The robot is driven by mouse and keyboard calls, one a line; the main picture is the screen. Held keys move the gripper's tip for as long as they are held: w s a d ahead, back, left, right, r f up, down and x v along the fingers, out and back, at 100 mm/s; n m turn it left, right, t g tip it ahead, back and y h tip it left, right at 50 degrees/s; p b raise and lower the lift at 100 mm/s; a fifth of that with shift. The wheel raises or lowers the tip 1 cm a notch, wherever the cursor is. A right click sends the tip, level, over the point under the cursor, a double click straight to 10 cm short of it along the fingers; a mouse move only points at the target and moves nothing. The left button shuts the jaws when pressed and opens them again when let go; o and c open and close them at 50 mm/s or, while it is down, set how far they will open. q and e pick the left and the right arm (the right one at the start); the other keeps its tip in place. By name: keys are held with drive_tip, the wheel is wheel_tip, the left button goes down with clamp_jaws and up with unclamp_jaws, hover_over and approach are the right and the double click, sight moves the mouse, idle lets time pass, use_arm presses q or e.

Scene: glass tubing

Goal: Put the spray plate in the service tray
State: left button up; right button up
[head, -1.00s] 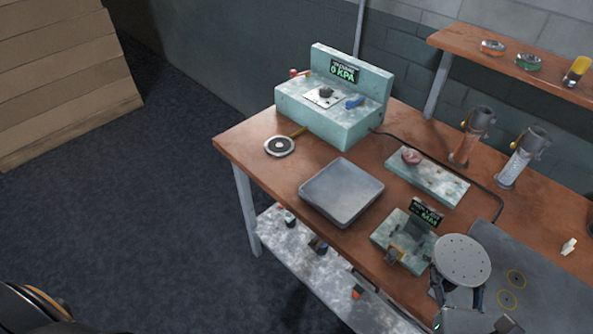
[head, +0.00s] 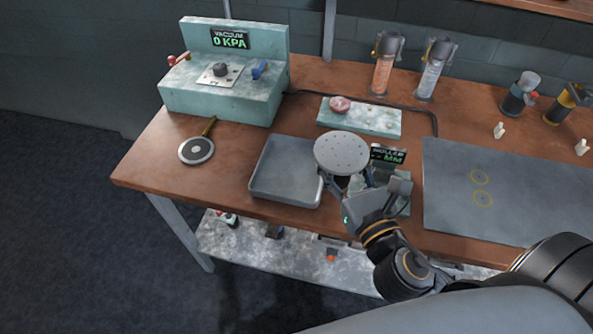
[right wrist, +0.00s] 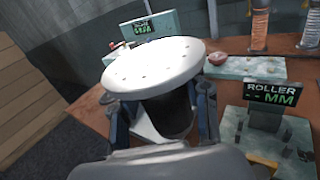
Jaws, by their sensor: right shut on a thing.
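The spray plate (head: 341,153) is a round, pale disc with small holes. My right gripper (head: 346,184) is shut on it from below and holds it raised, roughly level, over the right side of the service tray as the head view shows it. In the right wrist view the spray plate (right wrist: 152,66) sits between the two fingers (right wrist: 165,112) and hides much of what lies behind. The service tray (head: 272,186) is a grey, shallow, empty square tray on the wooden bench. My left gripper is not in view.
The roller unit (head: 388,155) stands just right of the tray, partly behind my arm. A slab (head: 370,119) lies behind; a grey mat (head: 520,195) is at right.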

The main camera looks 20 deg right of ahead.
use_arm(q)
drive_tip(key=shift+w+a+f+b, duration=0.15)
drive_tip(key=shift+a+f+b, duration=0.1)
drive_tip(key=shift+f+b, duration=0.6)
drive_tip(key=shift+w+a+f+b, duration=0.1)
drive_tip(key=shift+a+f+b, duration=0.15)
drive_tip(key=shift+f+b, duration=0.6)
use_arm(e)
drive_tip(key=shift+w+a+f+p, duration=0.1)
drive_tip(key=shift+w+a+f, duration=0.5)
drive_tip(key=shift+w+f, duration=1.2)
drive_tip(key=shift+w+a+f+p, duration=0.1)
drive_tip(key=shift+w+a+f, duration=0.45)
drive_tip(key=shift+w+f, duration=1.2)
drive_tip(key=shift+w+a+f+p, duration=0.1)
drive_tip(key=shift+w+a+f, duration=0.5)
drive_tip(key=shift+w+f, duration=1.15)
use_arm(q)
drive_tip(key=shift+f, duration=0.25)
use_arm(e)
drive_tip(key=shift+s+f, duration=0.4)
drive_tip(key=shift+f, duration=0.15)
drive_tip(key=o, duration=1.4)
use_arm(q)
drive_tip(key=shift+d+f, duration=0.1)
